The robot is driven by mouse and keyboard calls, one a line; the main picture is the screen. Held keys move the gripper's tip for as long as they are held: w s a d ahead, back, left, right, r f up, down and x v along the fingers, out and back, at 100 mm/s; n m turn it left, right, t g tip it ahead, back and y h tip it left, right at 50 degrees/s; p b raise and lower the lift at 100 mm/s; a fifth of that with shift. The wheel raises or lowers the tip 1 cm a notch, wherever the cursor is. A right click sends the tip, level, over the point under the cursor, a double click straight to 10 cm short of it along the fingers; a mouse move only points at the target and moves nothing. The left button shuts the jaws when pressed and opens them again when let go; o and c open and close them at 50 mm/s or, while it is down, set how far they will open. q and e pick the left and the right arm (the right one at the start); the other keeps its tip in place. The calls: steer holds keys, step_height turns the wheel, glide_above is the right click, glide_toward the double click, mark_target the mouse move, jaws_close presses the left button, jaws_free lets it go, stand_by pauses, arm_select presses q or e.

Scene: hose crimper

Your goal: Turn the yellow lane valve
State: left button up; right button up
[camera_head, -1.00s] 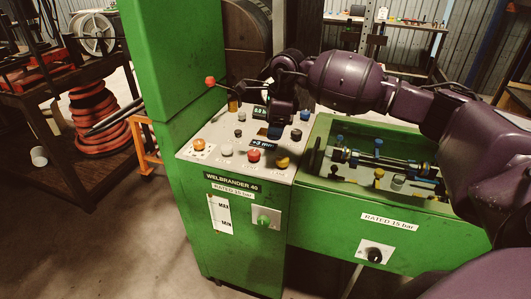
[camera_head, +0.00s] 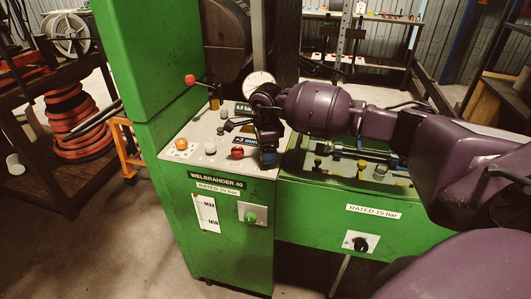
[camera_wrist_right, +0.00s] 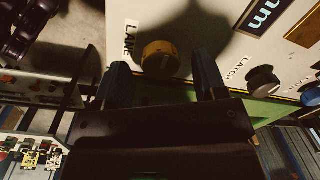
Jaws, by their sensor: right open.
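The yellow lane valve (camera_wrist_right: 160,57) is a round knob on the pale panel, beside the printed word LANE, in the right wrist view. My right gripper (camera_wrist_right: 163,78) is open, with its two blue fingertips on either side of the knob in that picture. I cannot tell whether they touch it. In the head view my right gripper (camera_head: 268,156) is low over the front right corner of the sloping control panel (camera_head: 200,145) and hides the yellow knob. My left gripper is not in view.
A red knob (camera_head: 237,152) and an orange button (camera_head: 181,144) sit left of the gripper. In the wrist view a dark latch knob (camera_wrist_right: 262,80) is to the right. A tall green cabinet (camera_head: 150,60) stands left, with a red-tipped lever (camera_head: 190,79).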

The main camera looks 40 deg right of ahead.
steer(key=shift+f, duration=0.6)
steer(key=c, duration=0.9)
